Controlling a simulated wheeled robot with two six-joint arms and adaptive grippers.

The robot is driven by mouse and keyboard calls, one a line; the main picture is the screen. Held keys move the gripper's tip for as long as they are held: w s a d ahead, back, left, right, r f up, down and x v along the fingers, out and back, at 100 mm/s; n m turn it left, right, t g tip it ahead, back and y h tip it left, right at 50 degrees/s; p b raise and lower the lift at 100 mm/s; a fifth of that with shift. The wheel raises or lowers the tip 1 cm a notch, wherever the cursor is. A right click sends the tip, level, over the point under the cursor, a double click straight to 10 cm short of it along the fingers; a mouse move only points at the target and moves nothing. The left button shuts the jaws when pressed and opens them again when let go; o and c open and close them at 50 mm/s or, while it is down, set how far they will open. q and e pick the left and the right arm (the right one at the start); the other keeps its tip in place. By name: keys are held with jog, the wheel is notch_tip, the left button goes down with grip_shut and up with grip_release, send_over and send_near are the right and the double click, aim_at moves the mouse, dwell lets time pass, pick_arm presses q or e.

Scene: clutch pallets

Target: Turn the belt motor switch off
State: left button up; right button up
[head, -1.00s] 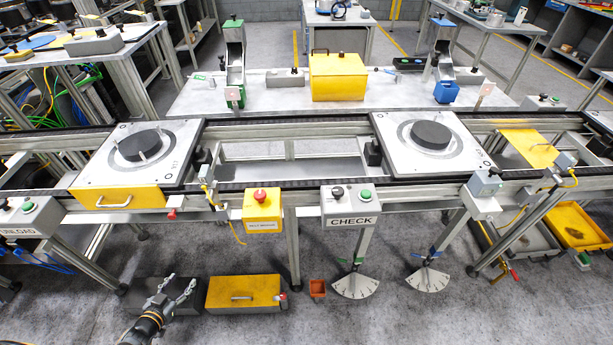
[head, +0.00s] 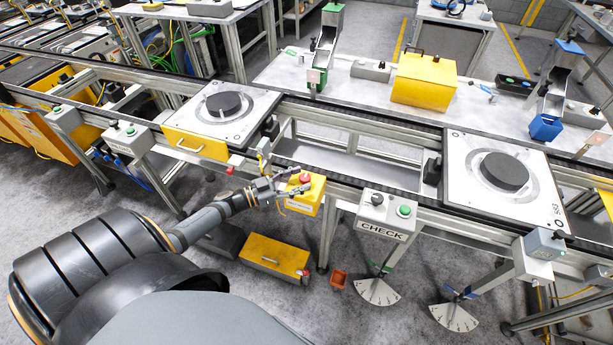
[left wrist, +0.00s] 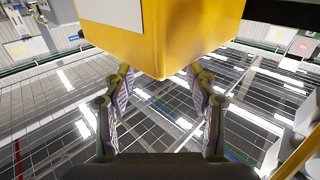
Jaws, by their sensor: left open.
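In the left wrist view, a yellow box (left wrist: 165,35) fills the top middle, just beyond the open, empty fingers (left wrist: 160,82). I cannot tell whether a finger touches it. The knob is not visible in the wrist view. My right gripper is not in view.
A grey CHECK box (head: 387,213) with black and green buttons is right of the switch. A pallet (head: 195,120) with a dark disc sits on the belt to the left, another (head: 540,190) to the right. A yellow-lidded box (head: 275,255) lies on the floor below.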

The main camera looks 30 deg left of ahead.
pick_arm(q)
jog(key=shift+x, duration=1.3)
jog(key=c, duration=1.2)
